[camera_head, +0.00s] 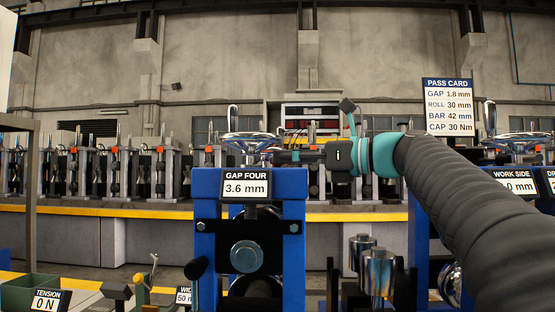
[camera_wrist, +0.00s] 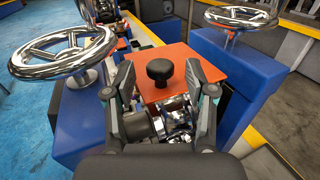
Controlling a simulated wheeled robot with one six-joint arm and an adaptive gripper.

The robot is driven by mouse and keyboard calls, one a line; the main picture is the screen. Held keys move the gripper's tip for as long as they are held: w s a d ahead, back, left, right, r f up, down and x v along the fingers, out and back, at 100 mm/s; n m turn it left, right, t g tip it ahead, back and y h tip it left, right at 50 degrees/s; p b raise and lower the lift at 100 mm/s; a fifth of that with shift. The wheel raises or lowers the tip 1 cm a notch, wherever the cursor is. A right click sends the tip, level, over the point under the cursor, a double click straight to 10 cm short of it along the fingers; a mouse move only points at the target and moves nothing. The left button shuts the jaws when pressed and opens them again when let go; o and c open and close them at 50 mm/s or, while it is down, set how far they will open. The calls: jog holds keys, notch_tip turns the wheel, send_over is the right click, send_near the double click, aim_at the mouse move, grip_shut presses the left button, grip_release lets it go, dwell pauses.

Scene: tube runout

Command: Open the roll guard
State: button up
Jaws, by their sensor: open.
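The roll guard looks to be the orange-red plate (camera_wrist: 188,52) with a round black knob (camera_wrist: 160,71) on top, in the wrist view. It lies flat between two blue stands, over shiny metal rolls (camera_wrist: 178,118). My gripper (camera_wrist: 160,78) is open, its two fingers apart on the left and right of the knob in the picture. Whether they touch anything is unclear. In the head view my gripper (camera_head: 290,157) reaches left behind the blue stand marked GAP FOUR (camera_head: 246,187); the plate is not discernible there.
The GAP FOUR display reads 3.6 mm. A pass card (camera_head: 449,106) lists gap 1.8 mm. A long row of roll stands (camera_head: 115,170) runs behind.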

jog(key=shift+x, duration=1.6)
grip_shut()
